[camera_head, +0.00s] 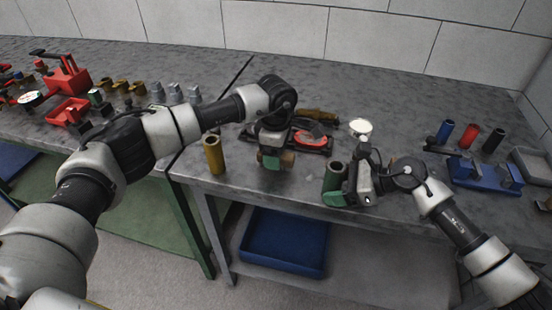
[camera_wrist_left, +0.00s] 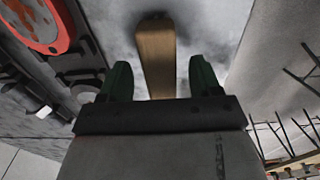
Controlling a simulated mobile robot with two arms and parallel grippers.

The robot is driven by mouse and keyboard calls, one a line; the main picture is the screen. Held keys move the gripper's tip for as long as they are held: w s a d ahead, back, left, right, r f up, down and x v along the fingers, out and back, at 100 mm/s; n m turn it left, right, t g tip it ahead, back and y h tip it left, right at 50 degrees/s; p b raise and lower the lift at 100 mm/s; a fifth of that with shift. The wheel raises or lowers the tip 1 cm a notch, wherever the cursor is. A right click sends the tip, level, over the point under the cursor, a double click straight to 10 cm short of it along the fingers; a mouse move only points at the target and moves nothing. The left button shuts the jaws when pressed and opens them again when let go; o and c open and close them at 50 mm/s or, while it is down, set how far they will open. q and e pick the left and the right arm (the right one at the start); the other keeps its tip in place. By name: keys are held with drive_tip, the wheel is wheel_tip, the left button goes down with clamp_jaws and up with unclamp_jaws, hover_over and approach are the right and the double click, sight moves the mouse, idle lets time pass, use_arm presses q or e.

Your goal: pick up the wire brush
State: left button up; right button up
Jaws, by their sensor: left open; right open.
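My left gripper (camera_head: 273,160) is over the near part of the right-hand table, fingers pointing down. In the left wrist view its two green fingertips (camera_wrist_left: 160,82) are apart. A long wooden piece (camera_wrist_left: 155,52), which looks like the wire brush's handle, lies between them, with a gap on each side. The gripper body hides its nearer end. In the head view only a little brown wood (camera_head: 288,159) shows beside the fingers; I cannot make out bristles there. My right gripper (camera_head: 340,195) is low at the table's front edge, beside a green hollow cylinder (camera_head: 333,176); its fingers are partly hidden.
A brass cylinder (camera_head: 213,154) stands left of my left gripper. Behind it lie a red disc tool (camera_head: 312,139) and a yellow-brown tool (camera_head: 318,115). A white round-topped item (camera_head: 360,128) and a blue holder (camera_head: 487,175) are to the right. The table's back is clear.

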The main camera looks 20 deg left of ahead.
use_arm(q)
drive_tip(key=shift+f, duration=0.5)
drive_tip(key=c, duration=1.1)
drive_tip(key=shift+c, duration=0.2)
drive_tip(key=shift+r, duration=0.2)
wheel_tip(320, 180, up, 10)
drive_tip(key=shift+f, duration=0.1)
